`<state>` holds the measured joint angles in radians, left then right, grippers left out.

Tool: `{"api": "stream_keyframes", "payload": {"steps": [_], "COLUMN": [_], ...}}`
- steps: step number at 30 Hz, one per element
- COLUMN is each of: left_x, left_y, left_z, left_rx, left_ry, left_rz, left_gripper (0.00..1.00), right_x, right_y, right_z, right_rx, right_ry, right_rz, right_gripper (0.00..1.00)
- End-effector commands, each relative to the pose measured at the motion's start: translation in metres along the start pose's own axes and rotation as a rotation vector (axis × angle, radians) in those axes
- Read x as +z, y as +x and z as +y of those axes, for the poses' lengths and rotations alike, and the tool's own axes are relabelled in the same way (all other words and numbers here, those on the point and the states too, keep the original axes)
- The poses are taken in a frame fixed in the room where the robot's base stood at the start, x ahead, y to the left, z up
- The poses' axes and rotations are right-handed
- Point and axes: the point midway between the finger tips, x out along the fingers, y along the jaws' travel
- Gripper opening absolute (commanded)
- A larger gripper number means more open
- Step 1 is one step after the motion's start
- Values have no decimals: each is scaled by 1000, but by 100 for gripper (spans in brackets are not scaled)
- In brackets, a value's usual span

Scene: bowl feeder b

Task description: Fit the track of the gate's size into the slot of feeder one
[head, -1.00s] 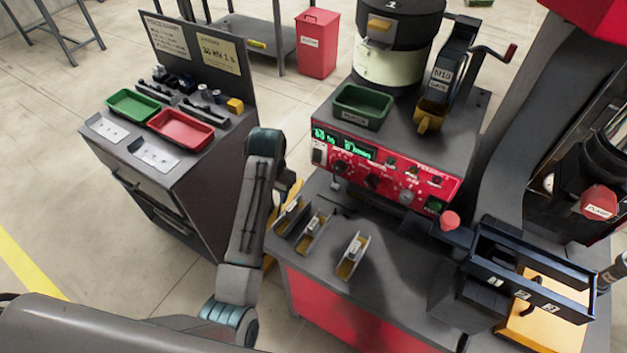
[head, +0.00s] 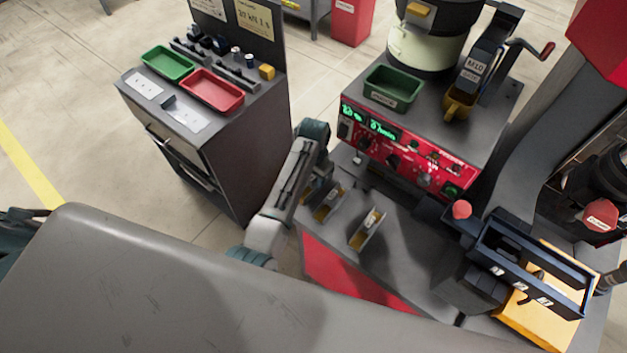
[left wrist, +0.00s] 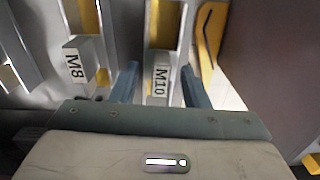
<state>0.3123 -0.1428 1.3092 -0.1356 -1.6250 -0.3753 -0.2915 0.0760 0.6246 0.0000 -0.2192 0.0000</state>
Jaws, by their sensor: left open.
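Three short channel-like tracks lie on the grey bench top. In the left wrist view, the track labelled M10 (left wrist: 160,78) is between the two fingers of my open left gripper (left wrist: 159,76). The track labelled M8 (left wrist: 76,62) is left of it; a third is at the left edge. In the head view my left gripper (head: 316,188) is low over the tracks, and the arm hides the M10 one. The M8 track (head: 328,203) and the third track (head: 368,228) show there. The gate (head: 476,68) beside the bowl is labelled M10. My right gripper is out of view.
The feeder's red panel (head: 410,150) rises behind the tracks. A dark rail frame (head: 530,262) is at right. A cabinet with green (head: 167,63) and red (head: 212,91) trays stands at left.

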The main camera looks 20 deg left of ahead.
Motion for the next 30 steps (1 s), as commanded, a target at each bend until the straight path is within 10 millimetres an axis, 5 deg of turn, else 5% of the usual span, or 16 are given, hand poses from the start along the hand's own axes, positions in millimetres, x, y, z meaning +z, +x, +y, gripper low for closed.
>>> {"api": "stream_keyframes", "payload": {"steps": [9,15,23,30], "left_x": [0,0,-1,-2], "left_y": [7,6,4,-31], "left_z": [0,0,0,-1], "left_rx": [-1,-1,-1,-4], "left_ry": [-1,-1,-1,-1], "left_rz": [1,2,3,8], "left_gripper": [42,7,7,7], "right_x": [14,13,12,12], "right_y": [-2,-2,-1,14], "right_z": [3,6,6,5], "right_rx": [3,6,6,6], "right_ry": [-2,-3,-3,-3], "right_rz": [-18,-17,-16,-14], "right_gripper": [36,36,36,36]}}
